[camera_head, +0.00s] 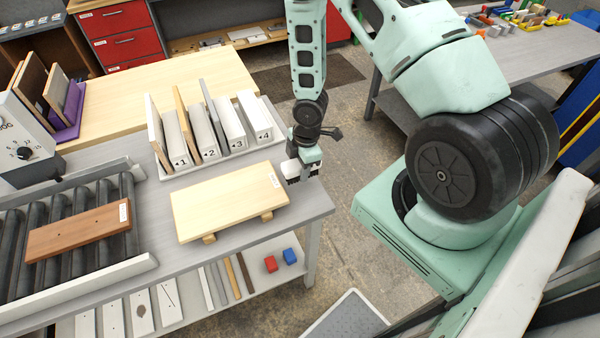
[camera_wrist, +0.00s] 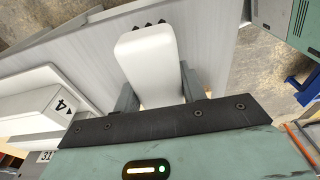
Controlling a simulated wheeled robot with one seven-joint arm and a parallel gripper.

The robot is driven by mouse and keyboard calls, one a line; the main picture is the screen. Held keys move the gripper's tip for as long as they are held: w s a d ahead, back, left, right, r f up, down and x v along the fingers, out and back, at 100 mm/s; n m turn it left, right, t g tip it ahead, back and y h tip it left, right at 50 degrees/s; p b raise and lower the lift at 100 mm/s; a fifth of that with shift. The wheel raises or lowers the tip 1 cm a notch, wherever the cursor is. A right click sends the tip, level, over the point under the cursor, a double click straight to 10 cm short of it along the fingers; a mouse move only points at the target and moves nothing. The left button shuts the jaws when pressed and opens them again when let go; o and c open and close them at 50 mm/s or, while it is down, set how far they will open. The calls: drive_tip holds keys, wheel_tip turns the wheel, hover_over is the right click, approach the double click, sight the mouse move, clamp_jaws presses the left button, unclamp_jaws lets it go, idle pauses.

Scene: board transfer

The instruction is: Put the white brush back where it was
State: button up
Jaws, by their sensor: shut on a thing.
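My gripper (camera_wrist: 158,88) is shut on the white brush (camera_wrist: 148,50), with one finger on each side of its white body. Dark bristle tips show at the brush's far end in the wrist view. In the head view my gripper (camera_head: 304,158) is at the right end of the grey table (camera_head: 225,236), and the brush (camera_head: 293,171) shows as a small white piece under it, right of the pale wooden board. I cannot tell whether the brush touches the table top.
The pale board (camera_head: 230,200) rests on wooden supports. Behind it stands a white rack (camera_head: 215,153) with numbered dividers and upright boards. A brown board (camera_head: 80,232) lies on the roller conveyor (camera_head: 135,195) at left. A red block (camera_head: 270,263) and blue block (camera_head: 289,256) sit on the lower shelf.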

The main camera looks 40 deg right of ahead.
drive_tip(key=shift+f+p, duration=0.35)
drive_tip(key=shift+f, duration=1.3)
drive_tip(key=shift+f, duration=0.2)
drive_tip(key=o, duration=1)
drive_tip(key=shift+c, duration=0.2)
drive_tip(key=shift+r, duration=0.1)
